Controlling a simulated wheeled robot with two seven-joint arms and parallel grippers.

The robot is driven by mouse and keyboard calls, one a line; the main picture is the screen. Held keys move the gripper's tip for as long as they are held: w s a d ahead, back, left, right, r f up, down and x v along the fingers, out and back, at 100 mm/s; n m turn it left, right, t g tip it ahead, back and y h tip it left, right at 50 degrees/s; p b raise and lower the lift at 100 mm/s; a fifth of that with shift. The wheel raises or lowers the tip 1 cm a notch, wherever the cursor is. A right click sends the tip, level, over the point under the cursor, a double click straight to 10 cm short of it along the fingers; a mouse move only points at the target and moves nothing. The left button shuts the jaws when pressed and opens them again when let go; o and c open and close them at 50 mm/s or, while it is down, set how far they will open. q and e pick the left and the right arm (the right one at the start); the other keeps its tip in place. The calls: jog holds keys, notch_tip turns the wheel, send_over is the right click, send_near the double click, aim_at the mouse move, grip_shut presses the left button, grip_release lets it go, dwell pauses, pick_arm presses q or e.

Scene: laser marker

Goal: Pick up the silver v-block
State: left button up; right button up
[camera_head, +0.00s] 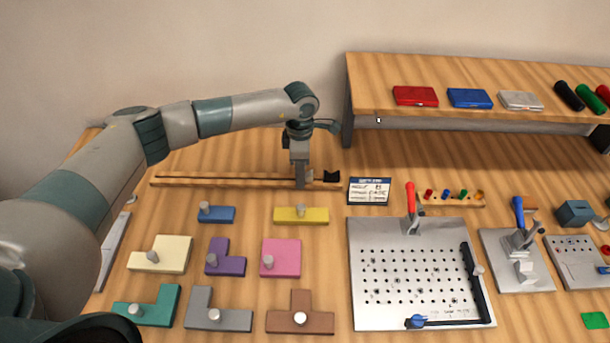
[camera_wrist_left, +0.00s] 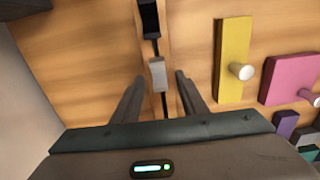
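The black one also shows at the top of the left wrist view (camera_wrist_left: 149,18). My left gripper (camera_head: 301,184) points down at the right part of the rail. In the left wrist view its two fingers (camera_wrist_left: 160,77) are apart, with the silver v-block showing between their tips and a gap on each side. I see no contact. In the head view the gripper mostly hides the silver block. My right gripper is out of view.
Several coloured blocks with knobs, including a yellow one (camera_head: 301,215) and a blue one (camera_head: 216,214), lie in front of the rail. A label card (camera_head: 369,191) stands right of it. A perforated metal plate (camera_head: 415,260) lies further right. A raised shelf (camera_head: 460,118) spans the back right.

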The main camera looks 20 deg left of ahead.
pick_arm(q)
grip_shut()
jog(key=shift+r, duration=0.2)
jog(key=shift+r+b, duration=0.55)
jog(key=shift+r, duration=0.05)
notch_tip(320, 180, up, 8)
jog(key=b, duration=0.3)
jog(key=shift+f, duration=0.25)
jog(key=shift+r, duration=0.55)
